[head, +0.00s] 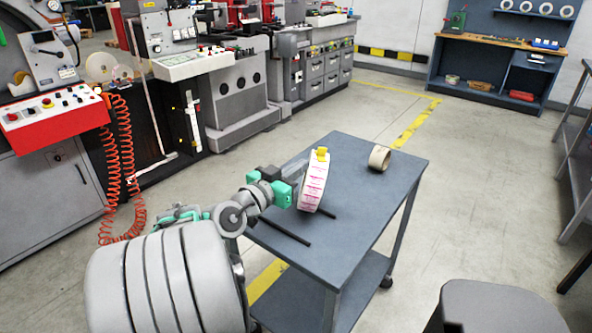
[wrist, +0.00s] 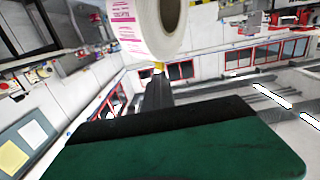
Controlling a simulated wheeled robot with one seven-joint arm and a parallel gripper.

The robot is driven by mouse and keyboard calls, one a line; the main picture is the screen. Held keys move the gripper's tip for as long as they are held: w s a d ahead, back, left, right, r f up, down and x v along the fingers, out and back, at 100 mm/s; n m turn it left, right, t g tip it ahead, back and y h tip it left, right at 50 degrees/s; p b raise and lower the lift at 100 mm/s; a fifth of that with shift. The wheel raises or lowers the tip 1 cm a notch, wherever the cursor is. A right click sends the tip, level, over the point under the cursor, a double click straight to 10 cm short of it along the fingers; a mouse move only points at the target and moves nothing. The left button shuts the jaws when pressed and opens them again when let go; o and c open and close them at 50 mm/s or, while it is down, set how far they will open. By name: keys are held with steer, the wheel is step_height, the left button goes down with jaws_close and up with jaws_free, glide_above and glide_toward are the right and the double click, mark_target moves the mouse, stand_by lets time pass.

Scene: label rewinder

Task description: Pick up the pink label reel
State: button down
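The pink label reel (head: 313,187) is a white roll with pink print, seen nearly edge-on and slightly tilted over the cart top. My gripper (head: 321,154) has green sides and yellow fingertips, and the tips are at the reel's upper rim. It looks shut on that rim, with the reel hanging below. The wrist view shows the reel (wrist: 150,28) at the top, its printed side and core visible, against my dark finger with its yellow tip (wrist: 158,68). The far finger is hidden. Whether the reel's lower edge touches the cart is unclear.
A tan roll (head: 380,158) stands on the grey cart (head: 352,228), toward its far edge. Two dark bars (head: 281,233) lie on the cart near the reel. The label machine (head: 232,95) is at left, a workbench (head: 500,45) at back right.

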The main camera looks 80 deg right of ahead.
steer(key=s+a+r, duration=0.5)
steer(key=a+r, duration=0.1)
steer(key=a, duration=0.4)
steer(key=shift+s+a+r, duration=0.2)
steer(key=shift+a+r, duration=0.1)
steer(key=shift+a, duration=0.05)
steer(key=shift+c, duration=2.2)
jaws_free()
steer(key=shift+d, duration=0.1)
